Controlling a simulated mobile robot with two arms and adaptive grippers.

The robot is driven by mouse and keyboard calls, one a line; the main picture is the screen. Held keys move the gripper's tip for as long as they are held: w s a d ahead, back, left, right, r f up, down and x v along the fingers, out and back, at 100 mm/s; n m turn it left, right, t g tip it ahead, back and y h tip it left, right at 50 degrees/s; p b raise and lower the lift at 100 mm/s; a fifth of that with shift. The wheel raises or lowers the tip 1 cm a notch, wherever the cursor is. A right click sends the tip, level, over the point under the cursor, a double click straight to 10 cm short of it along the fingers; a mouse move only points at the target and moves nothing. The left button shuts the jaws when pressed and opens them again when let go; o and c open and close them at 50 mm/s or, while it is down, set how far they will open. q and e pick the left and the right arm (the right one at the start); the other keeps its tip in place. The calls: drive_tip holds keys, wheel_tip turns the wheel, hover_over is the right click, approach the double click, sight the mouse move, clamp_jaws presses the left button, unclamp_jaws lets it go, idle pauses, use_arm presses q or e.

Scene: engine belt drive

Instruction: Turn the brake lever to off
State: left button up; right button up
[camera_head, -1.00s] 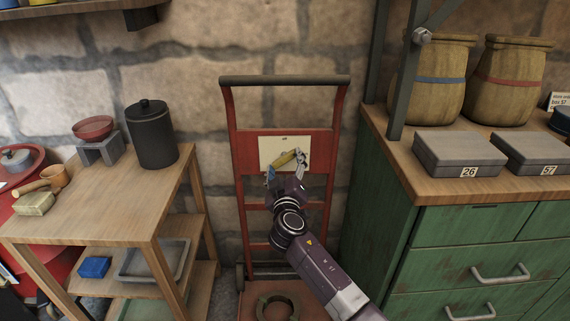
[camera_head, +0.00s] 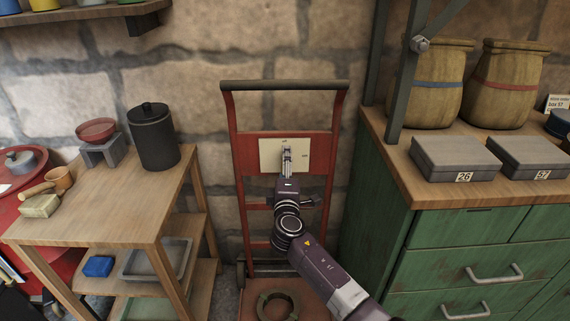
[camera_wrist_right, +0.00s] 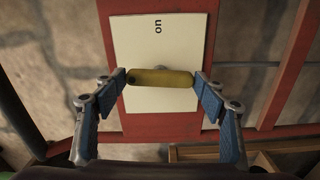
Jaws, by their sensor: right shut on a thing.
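The brake lever is a yellow bar (camera_wrist_right: 160,79) on a pale plate (camera_wrist_right: 132,36), which is fixed to a red hand truck (camera_head: 243,190). In the right wrist view the bar lies across the plate's long side. A label reading "on" stands sideways above it. My right gripper (camera_head: 287,158) is in front of the plate (camera_head: 268,150) in the head view and hides the lever there. In the wrist view its blue-padded fingertips press on the two ends of the bar. The plate's small upper label is too small to read in the head view. My left gripper is not in view.
A wooden shelf table (camera_head: 100,205) with a black canister (camera_head: 154,138) stands left of the hand truck. A green cabinet (camera_head: 450,235) with grey boxes (camera_head: 455,158) stands right. A stone wall is close behind. A dark ring (camera_head: 277,305) lies at the truck's foot.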

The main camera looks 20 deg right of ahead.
drive_tip(key=shift+n, duration=0.6)
drive_tip(key=o, duration=1.2)
drive_tip(key=shift+c, duration=0.2)
drive_tip(key=v, duration=1.2)
